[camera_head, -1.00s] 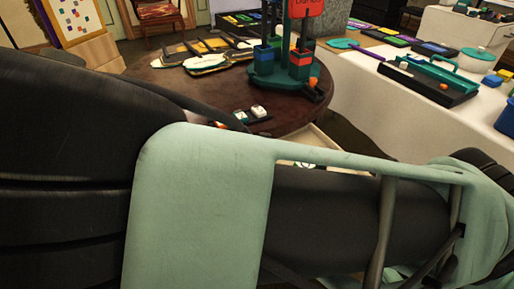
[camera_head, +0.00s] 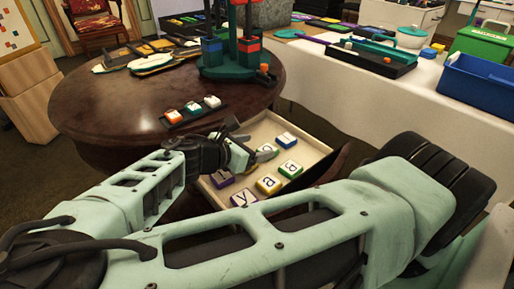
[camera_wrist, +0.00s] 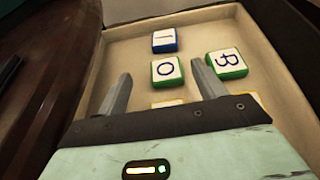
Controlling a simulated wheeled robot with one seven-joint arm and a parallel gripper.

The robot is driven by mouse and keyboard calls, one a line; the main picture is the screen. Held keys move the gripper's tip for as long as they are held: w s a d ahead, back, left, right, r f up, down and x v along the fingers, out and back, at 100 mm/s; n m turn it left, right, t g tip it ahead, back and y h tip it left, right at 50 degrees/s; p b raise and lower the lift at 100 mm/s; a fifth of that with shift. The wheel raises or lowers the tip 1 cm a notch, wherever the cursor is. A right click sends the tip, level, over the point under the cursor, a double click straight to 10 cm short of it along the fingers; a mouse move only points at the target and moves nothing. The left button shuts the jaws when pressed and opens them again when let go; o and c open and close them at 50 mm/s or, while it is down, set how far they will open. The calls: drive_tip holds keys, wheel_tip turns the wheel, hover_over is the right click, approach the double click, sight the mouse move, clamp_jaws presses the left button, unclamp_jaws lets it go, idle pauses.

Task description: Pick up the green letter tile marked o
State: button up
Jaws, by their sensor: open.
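The green tile marked o (camera_wrist: 167,71) lies face up in a shallow cream tray (camera_wrist: 125,45). In the wrist view it lies between and just ahead of the two fingers of my gripper (camera_wrist: 163,84), which are spread apart with nothing held. In the head view my gripper (camera_head: 255,147) is over the left part of the tray (camera_head: 318,150), and the o tile is mostly hidden by it. I cannot tell the height of the fingers above the tile.
A blue tile (camera_wrist: 164,41) lies beyond the o tile, and another green tile (camera_wrist: 227,63) to its right. A yellow tile (camera_head: 269,184) and a purple y tile (camera_head: 243,198) lie nearer. The tray's raised walls surround them. A round table (camera_head: 130,110) stands at left.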

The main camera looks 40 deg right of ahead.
sight(270, 147)
drive_tip(key=d+f+b, duration=0.1)
drive_tip(key=d, duration=0.1)
drive_tip(key=d+f+b, duration=0.1)
drive_tip(key=d+f, duration=0.1)
drive_tip(key=shift+s+d, duration=0.1)
drive_tip(key=shift+d, duration=0.25)
drive_tip(key=c, duration=1.1)
